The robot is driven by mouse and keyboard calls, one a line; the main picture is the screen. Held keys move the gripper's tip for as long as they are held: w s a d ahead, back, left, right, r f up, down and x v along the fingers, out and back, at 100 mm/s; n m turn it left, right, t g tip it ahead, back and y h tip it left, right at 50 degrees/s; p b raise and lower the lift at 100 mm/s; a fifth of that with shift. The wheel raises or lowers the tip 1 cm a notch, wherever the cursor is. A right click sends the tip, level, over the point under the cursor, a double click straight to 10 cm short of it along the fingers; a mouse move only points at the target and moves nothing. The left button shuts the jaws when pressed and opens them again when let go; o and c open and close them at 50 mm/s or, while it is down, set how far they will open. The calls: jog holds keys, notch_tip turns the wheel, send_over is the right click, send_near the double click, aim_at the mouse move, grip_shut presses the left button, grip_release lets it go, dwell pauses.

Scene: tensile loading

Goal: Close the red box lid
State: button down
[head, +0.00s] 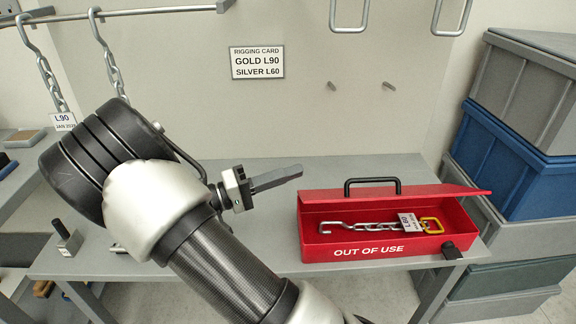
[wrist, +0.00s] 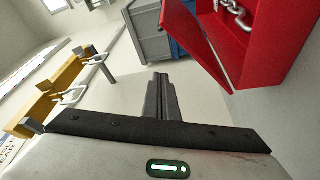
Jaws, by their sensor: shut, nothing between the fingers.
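The red box (head: 322,246), marked OUT OF USE, stands on the grey workbench, with its inside showing. Its red lid (head: 445,190) is open at the back, with a black handle (head: 372,181) on it. A chain with a hook (head: 370,225), a yellow link and an L60 tag lies in the box. My gripper (head: 298,171) is shut and empty, to the left of the box and above the bench, apart from the lid. In the wrist view the shut fingers (wrist: 160,78) point forward, and the box (wrist: 268,55) and lid (wrist: 207,50) are at upper right.
Blue and grey crates (head: 500,160) are stacked right of the bench. A rigging card (head: 257,62) is on the back panel. Chains hang at upper left. The bench (head: 260,255) is clear left of the box.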

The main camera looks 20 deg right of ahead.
jog(key=s+a+f+b, duration=0.2)
jog(key=s+f, duration=0.4)
jog(key=f, duration=0.3)
jog(key=shift+s, duration=0.2)
jog(key=shift+f, duration=0.1)
dwell(0.7)
